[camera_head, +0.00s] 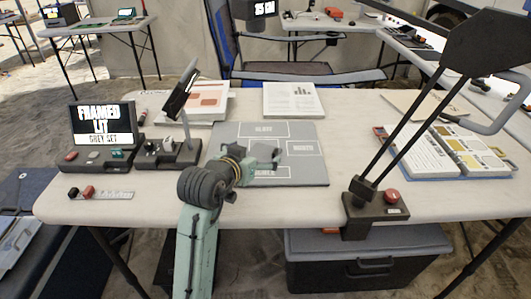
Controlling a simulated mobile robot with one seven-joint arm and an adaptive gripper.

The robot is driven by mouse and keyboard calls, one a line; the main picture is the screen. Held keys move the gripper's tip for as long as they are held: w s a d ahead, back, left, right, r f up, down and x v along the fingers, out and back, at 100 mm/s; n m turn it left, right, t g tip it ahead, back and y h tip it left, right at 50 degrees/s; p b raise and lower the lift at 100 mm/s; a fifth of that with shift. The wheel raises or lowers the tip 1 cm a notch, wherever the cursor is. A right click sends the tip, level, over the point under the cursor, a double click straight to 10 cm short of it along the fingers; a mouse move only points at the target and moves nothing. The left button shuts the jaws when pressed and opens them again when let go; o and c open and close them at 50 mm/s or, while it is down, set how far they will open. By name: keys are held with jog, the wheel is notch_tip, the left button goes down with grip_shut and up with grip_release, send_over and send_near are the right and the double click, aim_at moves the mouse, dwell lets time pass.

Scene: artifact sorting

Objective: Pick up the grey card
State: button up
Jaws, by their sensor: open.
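I cannot pick out the grey card with certainty. A small pale grey strip (114,194) with marks on it lies at the table's front left, beside small red and black blocks (82,192). A large grey board (305,165) with white outlined, labelled areas lies flat in the middle of the table. My gripper (268,155) is open above this board. My gripper and wrist hide part of the board's left and front, so anything under them is hidden.
A lit screen (101,124) and a tilted screen on a stand (179,93) stand at left. Papers (292,98) lie at the back. A thin-armed stand with a red button (391,196) rises at front right, near an open binder (425,152). A dark crate (300,262) sits below.

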aim_at(268, 148)
jog(key=shift+p+x, duration=0.75)
jog(key=shift+x, duration=2.05)
jog(key=shift+s, duration=0.1)
jog(key=shift+c, duration=0.3)
jog(key=shift+f, duration=0.2)
jog(key=c, duration=1.1)
jog(key=shift+d, duration=0.1)
